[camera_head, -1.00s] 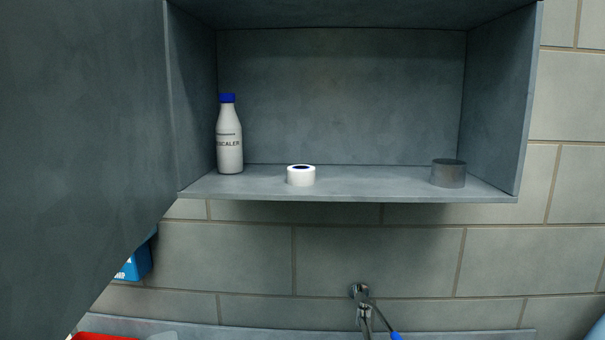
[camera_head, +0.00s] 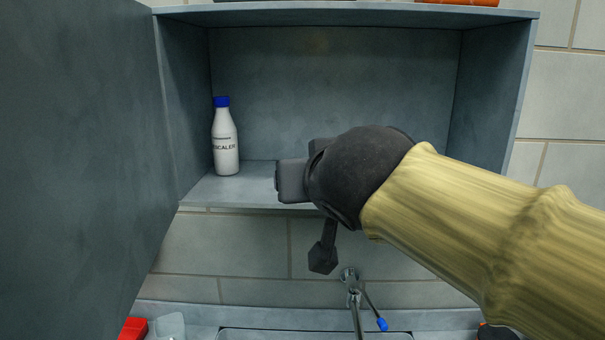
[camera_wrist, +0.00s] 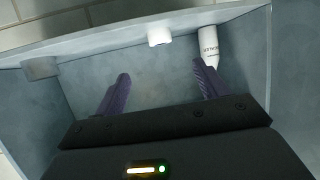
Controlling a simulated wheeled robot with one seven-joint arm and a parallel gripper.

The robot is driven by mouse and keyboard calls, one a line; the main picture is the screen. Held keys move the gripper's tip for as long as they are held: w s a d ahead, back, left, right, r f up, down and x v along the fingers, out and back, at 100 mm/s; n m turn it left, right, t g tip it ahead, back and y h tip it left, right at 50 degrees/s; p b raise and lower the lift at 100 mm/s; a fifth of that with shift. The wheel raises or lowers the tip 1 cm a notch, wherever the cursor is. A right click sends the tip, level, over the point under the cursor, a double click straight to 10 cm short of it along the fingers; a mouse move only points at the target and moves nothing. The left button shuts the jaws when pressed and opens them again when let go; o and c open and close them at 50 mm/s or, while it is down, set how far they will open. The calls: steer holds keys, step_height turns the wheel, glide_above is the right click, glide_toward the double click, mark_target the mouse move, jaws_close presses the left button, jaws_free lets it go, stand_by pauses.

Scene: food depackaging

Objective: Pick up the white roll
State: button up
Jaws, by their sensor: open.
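The white roll (camera_wrist: 160,34) sits near the front edge of the cabinet shelf in the wrist view, which shows the cabinet upside down. In the head view my arm hides the roll. My gripper (camera_wrist: 162,69) is open and empty, with its two purple fingers apart. In the wrist view the roll appears beyond the fingertips, roughly in line with the gap between them and not touching either finger.
A white bottle with a blue cap (camera_head: 225,142) stands on the shelf (camera_head: 232,190) beside the roll; it also shows near one finger in the wrist view (camera_wrist: 208,42). A grey cylinder (camera_wrist: 40,68) stands toward the shelf's other end. The open cabinet door (camera_head: 80,150) blocks the left.

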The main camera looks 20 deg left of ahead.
steer(key=shift+f, duration=0.1)
steer(key=p+x, duration=0.4)
steer(key=x, duration=0.8)
steer(key=shift+w+f, duration=0.1)
steer(key=shift+w+a+p, duration=0.15)
steer(key=shift+w+p, duration=0.15)
steer(key=shift+r+p+x, duration=0.1)
steer(key=shift+p+x, duration=0.35)
steer(key=shift+x, duration=0.75)
steer(key=shift+r+p+x, duration=0.15)
steer(key=shift+p+x, duration=0.3)
steer(key=shift+x, duration=0.7)
steer(key=c, duration=1)
